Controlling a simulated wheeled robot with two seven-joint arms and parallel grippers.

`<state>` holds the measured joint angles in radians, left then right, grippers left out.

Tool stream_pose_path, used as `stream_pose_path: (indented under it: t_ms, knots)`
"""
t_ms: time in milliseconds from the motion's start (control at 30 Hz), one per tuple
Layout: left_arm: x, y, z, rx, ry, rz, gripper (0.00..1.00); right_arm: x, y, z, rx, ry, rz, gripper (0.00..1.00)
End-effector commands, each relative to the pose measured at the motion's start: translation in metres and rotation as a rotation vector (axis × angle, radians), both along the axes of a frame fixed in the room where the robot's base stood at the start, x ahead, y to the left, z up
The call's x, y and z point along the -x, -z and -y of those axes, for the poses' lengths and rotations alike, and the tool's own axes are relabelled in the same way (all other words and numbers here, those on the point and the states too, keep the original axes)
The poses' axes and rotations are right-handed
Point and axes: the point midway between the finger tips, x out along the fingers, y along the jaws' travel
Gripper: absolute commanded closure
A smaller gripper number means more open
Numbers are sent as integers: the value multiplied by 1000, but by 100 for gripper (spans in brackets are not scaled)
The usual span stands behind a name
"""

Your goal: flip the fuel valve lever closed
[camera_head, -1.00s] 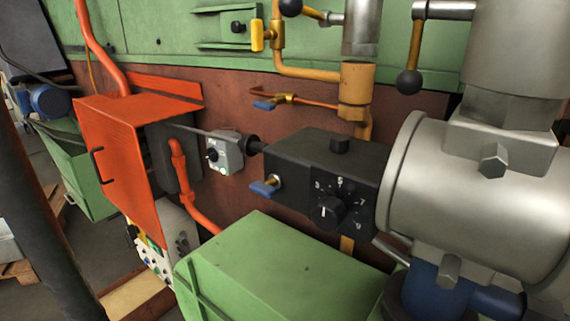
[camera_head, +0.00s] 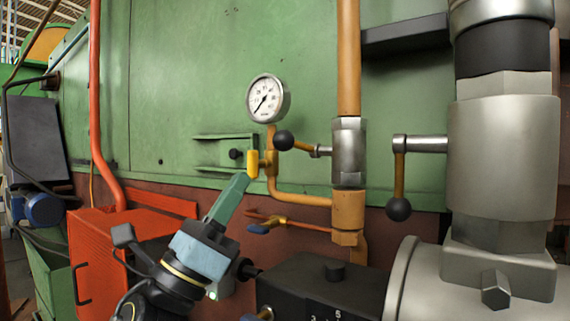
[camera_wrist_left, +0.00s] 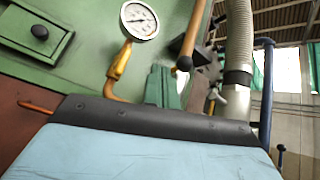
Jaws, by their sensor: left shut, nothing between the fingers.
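My left gripper (camera_head: 243,182) comes up from the lower left in the head view, its green fingers shut and empty. Their tips lie in the picture just below the yellow handle (camera_head: 252,164); I cannot tell whether they touch it. Right of it, a lever with a black ball knob (camera_head: 284,140) points left from the metal valve on the orange pipe. A larger lever with a black ball (camera_head: 398,208) hangs down from the grey valve body. Which one is the fuel valve lever is not marked. In the left wrist view the green fingers (camera_wrist_left: 161,86) show past the gripper body. My right gripper is out of view.
A pressure gauge (camera_head: 268,99) stands above the yellow handle on a thin orange pipe. A blue-handled tap (camera_head: 262,227) sits below. The thick orange pipe (camera_head: 348,60) and grey valve body (camera_head: 503,155) stand right. A black control box (camera_head: 325,285) and red cabinet (camera_head: 100,260) lie below.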

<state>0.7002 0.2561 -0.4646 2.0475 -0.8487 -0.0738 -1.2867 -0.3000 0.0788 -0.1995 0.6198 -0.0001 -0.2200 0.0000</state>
Motion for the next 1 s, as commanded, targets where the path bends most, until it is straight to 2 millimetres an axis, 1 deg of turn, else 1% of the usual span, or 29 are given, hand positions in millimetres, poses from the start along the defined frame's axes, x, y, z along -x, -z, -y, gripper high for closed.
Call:
stream_pose_path:
  t_ms: [33,100,167,267,300,367,400,467,500,567,600,667,700,767,800,900,1000]
  knots:
    - [13,-24,17,-116,-43,156,100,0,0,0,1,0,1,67]
    - [30,-44,38,-263,-106,351,100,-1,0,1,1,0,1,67]
    - [43,-57,55,-383,-160,515,100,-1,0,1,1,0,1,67]
    - [63,-74,82,-596,-272,820,100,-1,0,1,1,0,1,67]
    - [71,-79,93,-691,-325,959,100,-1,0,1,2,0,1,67]
    - [78,-83,106,-833,-405,1166,100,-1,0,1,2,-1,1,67]
    - [80,-85,113,-926,-457,1302,100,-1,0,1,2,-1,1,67]
    - [81,-88,119,-1067,-535,1503,100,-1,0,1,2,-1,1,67]
    - [80,-91,120,-1163,-585,1634,100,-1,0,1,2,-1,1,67]
    - [75,-96,118,-1309,-654,1826,100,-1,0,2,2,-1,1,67]
    - [71,-101,114,-1409,-694,1946,100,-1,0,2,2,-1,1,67]
    - [65,-110,105,-1554,-744,2111,100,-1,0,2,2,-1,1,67]
    - [61,-117,97,-1649,-768,2209,100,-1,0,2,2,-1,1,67]
    - [56,-129,83,-1785,-791,2332,100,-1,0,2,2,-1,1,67]
    - [54,-137,73,1867,797,-2397,100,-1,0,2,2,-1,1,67]
    - [52,-154,53,1803,702,-2227,100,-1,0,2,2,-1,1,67]
    - [52,-165,39,1769,641,-2128,100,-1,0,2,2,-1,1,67]
